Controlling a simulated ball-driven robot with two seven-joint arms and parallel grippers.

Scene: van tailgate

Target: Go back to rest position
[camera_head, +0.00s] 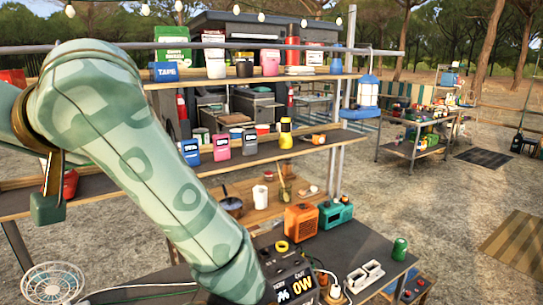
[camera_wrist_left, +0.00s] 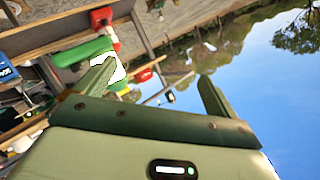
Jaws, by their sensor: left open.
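My left gripper (camera_wrist_left: 157,72) shows in the left wrist view with its two green fingers spread apart. Nothing is held between them; sky, trees and part of the stall show behind. In the head view my patterned green left arm crosses from the upper left down to the bottom middle and hides part of the shelves and the table. I cannot make out the left fingertips there. My right gripper shows in neither view.
Shelves (camera_head: 120,192) stand ahead with boxes, tins and bottles. A lower table carries an orange radio (camera_head: 301,222), a teal radio (camera_head: 336,214), a green can (camera_head: 400,249) and a power strip (camera_head: 366,277). A white fan (camera_head: 52,284) is at lower left. Open ground lies right.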

